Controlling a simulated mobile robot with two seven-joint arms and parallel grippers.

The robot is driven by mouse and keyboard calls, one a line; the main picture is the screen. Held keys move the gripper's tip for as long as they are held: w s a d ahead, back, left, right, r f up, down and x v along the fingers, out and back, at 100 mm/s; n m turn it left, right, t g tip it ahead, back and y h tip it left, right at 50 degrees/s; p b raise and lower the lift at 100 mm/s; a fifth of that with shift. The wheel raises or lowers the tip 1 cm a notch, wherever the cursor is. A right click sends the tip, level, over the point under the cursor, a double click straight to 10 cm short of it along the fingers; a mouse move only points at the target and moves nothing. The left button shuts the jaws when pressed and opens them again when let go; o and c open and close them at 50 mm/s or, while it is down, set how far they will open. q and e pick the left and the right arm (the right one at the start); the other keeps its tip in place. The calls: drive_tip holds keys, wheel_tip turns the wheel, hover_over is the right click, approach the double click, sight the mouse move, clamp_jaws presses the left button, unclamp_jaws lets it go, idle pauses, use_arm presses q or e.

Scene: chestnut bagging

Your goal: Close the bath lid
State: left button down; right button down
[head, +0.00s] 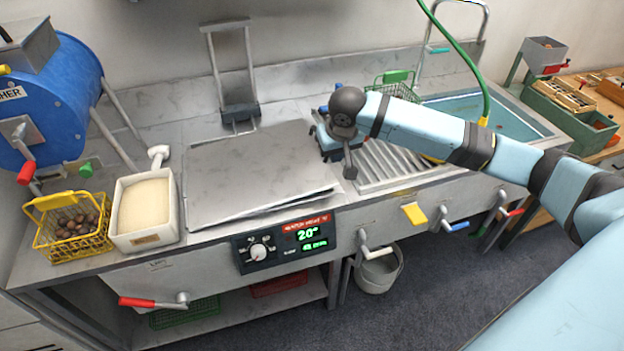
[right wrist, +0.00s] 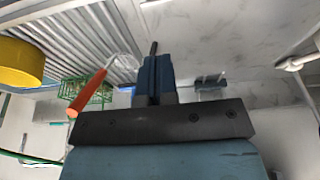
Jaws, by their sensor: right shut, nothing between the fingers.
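The bath lid (head: 255,170) is a flat grey metal sheet lying over the bath in the middle of the counter. It looks almost level, and a second edge shows under its front right side; I cannot tell if it is fully seated. My right gripper (head: 349,170) is beside the lid's right edge, over the ribbed drainboard, partly hidden by its own wrist. In the right wrist view its fingers (right wrist: 154,75) are together with nothing between them. My left gripper is out of view.
A control panel (head: 284,243) reads 20° below the lid's front. A white tub (head: 145,235) and a yellow basket of chestnuts (head: 72,246) stand left. A ribbed drainboard (head: 395,163) and a sink (head: 520,118) lie right. An upright metal frame (head: 252,62) stands behind.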

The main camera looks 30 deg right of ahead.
approach(331, 184)
drive_tip(key=x, duration=0.6)
drive_tip(key=shift+w+a+p, duration=0.1)
drive_tip(key=shift+w+p, duration=0.05)
drive_tip(key=shift+p, duration=0.25)
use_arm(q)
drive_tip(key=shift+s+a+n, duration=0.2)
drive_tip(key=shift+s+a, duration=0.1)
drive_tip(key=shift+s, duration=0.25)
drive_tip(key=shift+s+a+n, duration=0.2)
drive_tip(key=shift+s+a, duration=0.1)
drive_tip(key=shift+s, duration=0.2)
use_arm(e)
drive_tip(key=shift+f, duration=0.55)
